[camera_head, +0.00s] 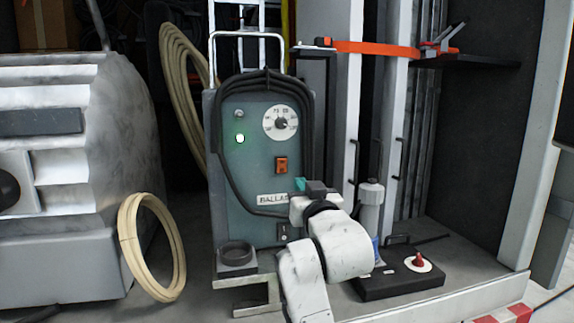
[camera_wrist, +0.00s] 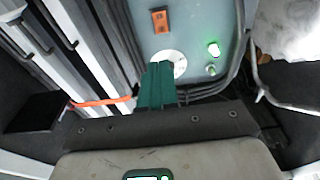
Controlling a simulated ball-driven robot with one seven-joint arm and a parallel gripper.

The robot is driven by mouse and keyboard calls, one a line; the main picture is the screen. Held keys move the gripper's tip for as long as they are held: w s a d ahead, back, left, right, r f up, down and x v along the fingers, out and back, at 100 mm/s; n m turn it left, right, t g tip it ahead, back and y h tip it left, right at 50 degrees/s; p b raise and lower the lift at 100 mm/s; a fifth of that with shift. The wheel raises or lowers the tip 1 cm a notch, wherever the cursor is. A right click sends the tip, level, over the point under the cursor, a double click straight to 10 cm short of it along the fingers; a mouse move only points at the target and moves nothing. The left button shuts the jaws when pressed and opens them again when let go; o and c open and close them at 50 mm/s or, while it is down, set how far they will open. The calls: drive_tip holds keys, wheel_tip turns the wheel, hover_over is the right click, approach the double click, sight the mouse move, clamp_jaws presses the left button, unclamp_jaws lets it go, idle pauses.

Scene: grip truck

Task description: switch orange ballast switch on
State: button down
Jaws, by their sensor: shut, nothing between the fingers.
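The ballast box (camera_head: 238,190) is a grey-green panel with a "BALLAST" label, standing upright in the middle of the head view. The orange switch (camera_head: 281,165) sits on its face below a round white dial (camera_head: 280,123). It also shows at the top of the wrist view (camera_wrist: 160,20). I cannot tell which way the switch is set. My gripper (camera_head: 299,184) has teal fingers, shut and empty, just below and right of the switch in the head view. In the wrist view the fingers (camera_wrist: 157,82) overlap the dial's edge, apart from the switch in the picture.
A green lamp (camera_head: 239,139) glows on the panel. Black cable drapes around the box. A beige hose coil (camera_head: 152,247) stands at left beside a large grey machine (camera_head: 80,160).

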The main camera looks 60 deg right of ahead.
sight(284, 160)
drive_tip(key=p+x, duration=0.2)
drive_tip(key=x, duration=1.1)
drive_tip(key=shift+w+d, duration=0.15)
drive_tip(key=shift+w, duration=0.05)
drive_tip(key=shift+r+p, duration=0.15)
drive_tip(key=shift+p, duration=0.3)
drive_tip(key=shift+r+p, duration=0.15)
drive_tip(key=shift+p, duration=0.25)
drive_tip(key=shift+w+d+y, duration=0.1)
drive_tip(key=shift+d+y, duration=0.05)
drive_tip(key=shift+y, duration=0.15)
